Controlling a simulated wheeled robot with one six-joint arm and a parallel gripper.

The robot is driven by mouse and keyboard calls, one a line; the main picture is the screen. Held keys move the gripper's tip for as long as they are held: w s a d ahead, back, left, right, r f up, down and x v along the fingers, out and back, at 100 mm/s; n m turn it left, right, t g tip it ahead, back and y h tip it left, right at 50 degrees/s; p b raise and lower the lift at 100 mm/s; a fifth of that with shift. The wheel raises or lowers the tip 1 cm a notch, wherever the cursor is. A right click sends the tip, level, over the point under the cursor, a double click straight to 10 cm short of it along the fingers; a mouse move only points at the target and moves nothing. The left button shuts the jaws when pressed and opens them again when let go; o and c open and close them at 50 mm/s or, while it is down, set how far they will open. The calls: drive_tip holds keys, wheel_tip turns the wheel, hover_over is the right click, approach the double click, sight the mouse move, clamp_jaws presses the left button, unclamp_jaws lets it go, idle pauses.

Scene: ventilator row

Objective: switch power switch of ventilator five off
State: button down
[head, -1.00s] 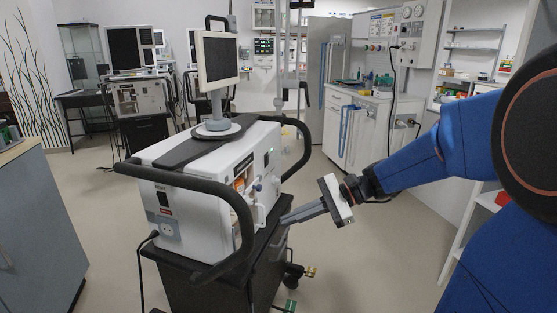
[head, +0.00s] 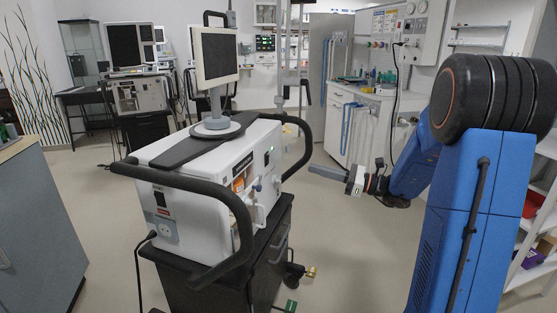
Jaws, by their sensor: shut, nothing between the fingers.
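A white ventilator (head: 196,180) stands on a black cart in the near middle, with a screen on top and black handle bars around it. On its end panel facing me is a dark switch (head: 160,199) with a small red label below it, above a round socket. Its rocker position is too small to tell, and I cannot read a number on the ventilator. My gripper (head: 314,170) is shut and empty, in the air right of the ventilator, pointing left, apart from it.
The near handle bar (head: 215,187) curves around the switch end. A grey cabinet (head: 40,215) is at left, another ventilator (head: 139,95) behind. Shelves stand at right. Floor is clear between cart and cabinet.

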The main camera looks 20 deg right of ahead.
approach(268, 156)
drive_tip(key=x, duration=0.5)
drive_tip(key=shift+w+f, duration=0.15)
drive_tip(key=shift+w, duration=0.25)
drive_tip(key=shift+w+a, duration=0.3)
drive_tip(key=shift+a, duration=0.15)
drive_tip(key=shift+w+a, duration=0.1)
drive_tip(key=shift+r, duration=0.25)
